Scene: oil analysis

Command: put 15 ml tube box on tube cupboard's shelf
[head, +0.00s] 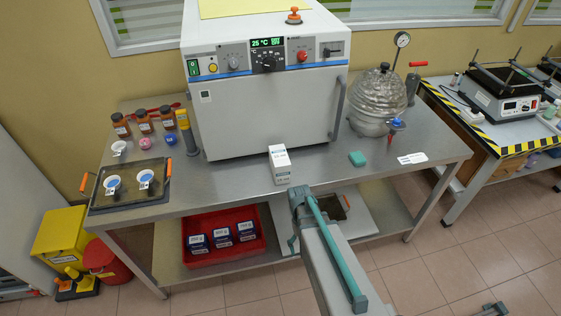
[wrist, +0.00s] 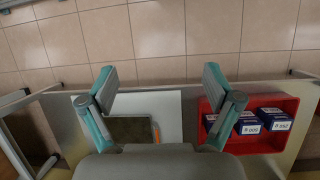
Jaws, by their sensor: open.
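A small white box with printed labels (head: 279,166) stands upright at the front edge of the steel bench, before the oven. Its print is too small to read, so I cannot tell whether it is the 15 ml tube box. No cupboard shelf can be identified as the tube cupboard's. My gripper (wrist: 158,76) is open and empty in the wrist view, its fingers spread wide above the floor and lower-shelf area. In the head view my arm reaches up to near the bench's front edge, and the fingertips cannot be made out.
A red bin (head: 187,262) with blue boxes stands on the bench's lower shelf. The oven (head: 265,110) fills the bench's middle. A tray with dishes (head: 130,199), several bottles and a glass vessel (head: 378,100) stand around it. A grey cabinet (head: 25,190) is at far left.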

